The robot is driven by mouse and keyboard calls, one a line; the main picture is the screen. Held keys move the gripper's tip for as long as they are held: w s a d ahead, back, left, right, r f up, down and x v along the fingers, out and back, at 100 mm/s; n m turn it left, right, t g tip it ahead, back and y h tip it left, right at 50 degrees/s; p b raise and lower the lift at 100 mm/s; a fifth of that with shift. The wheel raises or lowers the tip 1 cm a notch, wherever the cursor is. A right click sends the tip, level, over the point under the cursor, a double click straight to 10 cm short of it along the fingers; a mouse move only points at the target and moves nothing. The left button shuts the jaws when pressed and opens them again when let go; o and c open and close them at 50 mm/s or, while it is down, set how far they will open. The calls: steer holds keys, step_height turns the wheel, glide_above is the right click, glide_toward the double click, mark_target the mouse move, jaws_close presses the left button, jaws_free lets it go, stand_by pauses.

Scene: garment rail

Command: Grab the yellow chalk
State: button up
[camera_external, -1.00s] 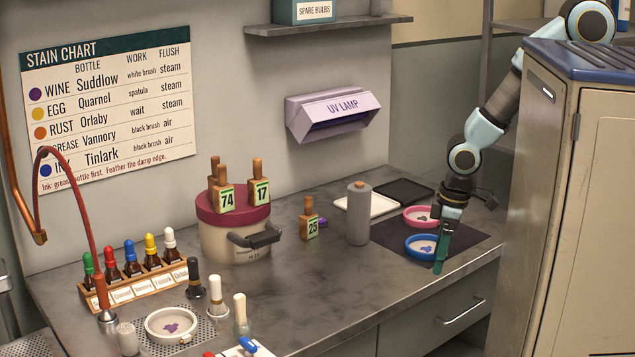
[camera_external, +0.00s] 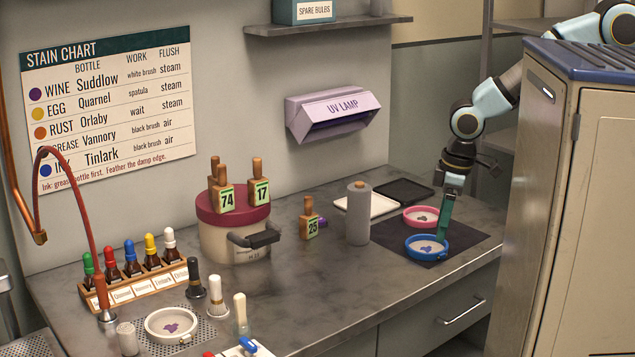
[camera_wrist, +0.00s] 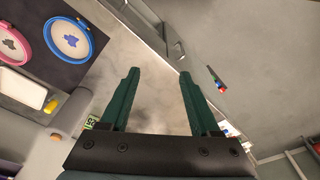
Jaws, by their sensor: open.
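A small yellow piece (camera_wrist: 50,106), which looks like the yellow chalk, shows in the wrist view at the end of the white tray (camera_wrist: 22,88), beside the grey cylinder (camera_wrist: 74,108). I cannot make it out in the external view, where the grey cylinder (camera_external: 358,213) stands in front of that spot. My gripper (camera_external: 443,236), with green fingers, hangs pointing down in front of the blue hoop (camera_external: 427,254) in the external view. In the wrist view my gripper (camera_wrist: 159,73) is open, with nothing between its fingers.
A pink hoop (camera_external: 421,224) and the blue hoop lie on a dark mat (camera_external: 468,238). A black tray (camera_external: 404,191) lies behind. The number 25 stamp (camera_external: 309,225) stands left of the cylinder. A tall cabinet (camera_external: 560,190) stands at right. The counter's front middle is clear.

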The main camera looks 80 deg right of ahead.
step_height(320, 180, up, 4)
steer(key=w+d+f+m+t+y+b, duration=0.1)
steer(key=w+d+m+t+y, duration=0.15)
steer(key=w+d+m, duration=0.6)
steer(key=w+d+f+m+t+y, duration=0.15)
steer(key=w+d+m+y, duration=0.3)
steer(key=d+m, duration=0.6)
steer(key=d+r+m+t+h, duration=0.25)
steer(key=d+m+t, duration=0.45)
steer(key=d+m, duration=0.9)
steer(key=f+n, duration=0.1)
steer(key=f, duration=0.3)
steer(key=d+f+n, duration=0.1)
steer(key=f, duration=0.4)
steer(key=d+f+n, duration=0.1)
steer(key=f, duration=0.3)
steer(key=shift+w+d+f+n, duration=0.2)
steer(key=shift+w+f+n, duration=0.05)
steer(key=shift+n, duration=0.15)
steer(key=p+x, duration=0.1)
steer(key=x, duration=0.4)
steer(key=shift+w+a+f, duration=0.1)
steer(key=shift+w, duration=0.3)
steer(key=p+x, duration=0.1)
steer(key=x, duration=0.1)
steer(key=p+x, duration=0.1)
steer(key=x, duration=0.1)
steer(key=shift+w+f, duration=0.3)
steer(key=shift+w, duration=0.05)
